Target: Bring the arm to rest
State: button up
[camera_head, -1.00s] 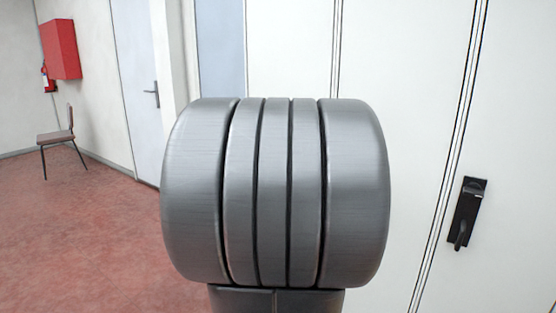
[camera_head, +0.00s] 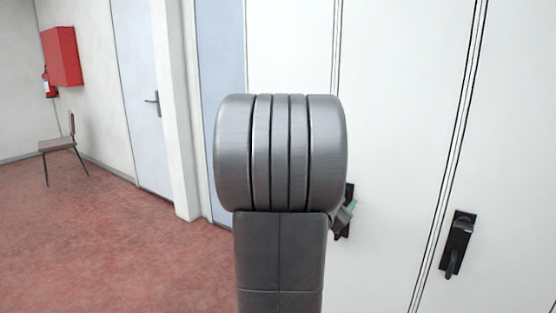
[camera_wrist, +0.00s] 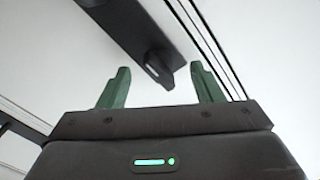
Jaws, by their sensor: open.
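My gripper (camera_wrist: 160,69) shows in the wrist view with its two green fingers spread apart and nothing held between them. A dark door handle (camera_wrist: 158,66) on a dark plate appears between and beyond the fingertips; I cannot tell how far off it is, but no contact shows. In the head view my grey arm link fills the middle and hides most of the gripper. Only a small greenish part of my gripper (camera_head: 349,209) shows at its right side, in front of a dark handle plate (camera_head: 343,232) on the white panel.
White panels (camera_head: 400,120) with dark seams stand close in front. A second black handle (camera_head: 458,245) is at the right. At the left are a pale door (camera_head: 148,60), a chair (camera_head: 60,143), a red box (camera_head: 62,55) and open red floor (camera_head: 110,240).

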jog(key=shift+w+a+n+p, duration=0.1)
jog(key=shift+n+p, duration=3.1)
jog(key=shift+p, duration=0.05)
jog(key=shift+r, duration=0.2)
